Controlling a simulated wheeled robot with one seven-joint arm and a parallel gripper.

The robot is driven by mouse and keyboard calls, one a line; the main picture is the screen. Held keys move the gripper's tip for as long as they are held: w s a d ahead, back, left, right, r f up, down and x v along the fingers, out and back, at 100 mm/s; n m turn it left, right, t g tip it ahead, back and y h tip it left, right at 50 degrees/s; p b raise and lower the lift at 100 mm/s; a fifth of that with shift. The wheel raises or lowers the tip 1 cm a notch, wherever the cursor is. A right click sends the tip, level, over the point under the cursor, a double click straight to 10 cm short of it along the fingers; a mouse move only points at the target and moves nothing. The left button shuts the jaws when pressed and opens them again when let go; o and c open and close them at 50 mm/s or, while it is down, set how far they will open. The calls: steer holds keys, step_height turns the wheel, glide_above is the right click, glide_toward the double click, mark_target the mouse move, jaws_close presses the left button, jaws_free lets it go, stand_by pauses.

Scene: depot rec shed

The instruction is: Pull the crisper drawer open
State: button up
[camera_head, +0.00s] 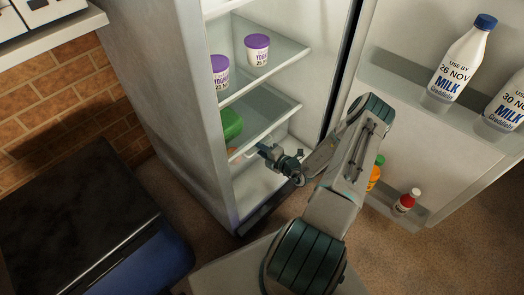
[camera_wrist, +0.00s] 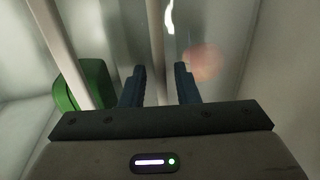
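The crisper drawer (camera_head: 247,149) appears as a clear bin with a pale front edge, low in the open fridge under the bottom glass shelf. My gripper (camera_head: 272,154) is in front of it, inside the fridge opening. In the wrist view my gripper (camera_wrist: 160,75) has its two blue fingers apart. A pale upright bar (camera_wrist: 155,45), perhaps the drawer's front edge or handle, shows between them; I cannot tell whether they touch it. A blurred pinkish round thing (camera_wrist: 203,62) shows behind clear material. How far the drawer is open is unclear.
Yoghurt tubs (camera_head: 257,50) stand above. The fridge door (camera_head: 405,110) stands open at right with milk bottles (camera_head: 458,65). The fridge's side wall (camera_head: 165,90) bounds the left.

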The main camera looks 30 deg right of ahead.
jaws_close()
steer(key=shift+s, duration=0.15)
steer(key=s+f+p+v, duration=0.1)
steer(key=f+p+v, duration=0.2)
steer(key=v, duration=1.8)
steer(key=shift+f, duration=0.75)
steer(key=shift+d, duration=0.15)
steer(key=shift+o, duration=1.2)
jaws_free()
